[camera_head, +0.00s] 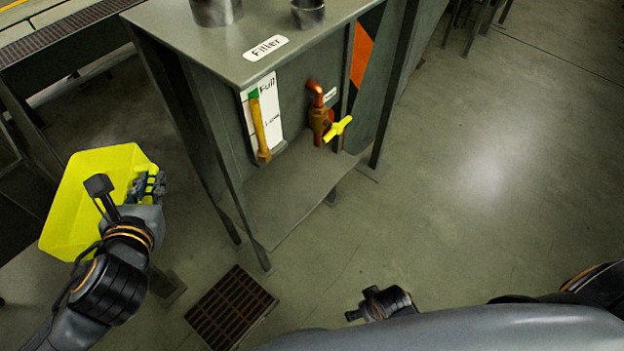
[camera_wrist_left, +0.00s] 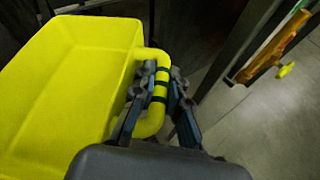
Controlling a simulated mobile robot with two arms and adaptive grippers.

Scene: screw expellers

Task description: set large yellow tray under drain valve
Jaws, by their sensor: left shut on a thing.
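My left gripper (camera_head: 146,190) is shut on the handle of the large yellow tray (camera_head: 85,190) at the left of the head view. The tray is held tilted in the air, left of the tank stand. In the left wrist view the fingers (camera_wrist_left: 158,95) close around the yellow handle, and the tray (camera_wrist_left: 70,75) fills the left side. The drain valve (camera_head: 322,122) is a copper and brass tap with a yellow handle on the front of the grey tank. My right gripper (camera_head: 382,303) shows only in part at the bottom of the head view; its fingers are unclear.
The grey tank (camera_head: 215,50) has a lower shelf (camera_head: 285,195) below the valve, bare in view, with legs at its corners. A level gauge (camera_head: 262,122) stands left of the valve. A floor grate (camera_head: 232,308) lies in front. Open floor is at right.

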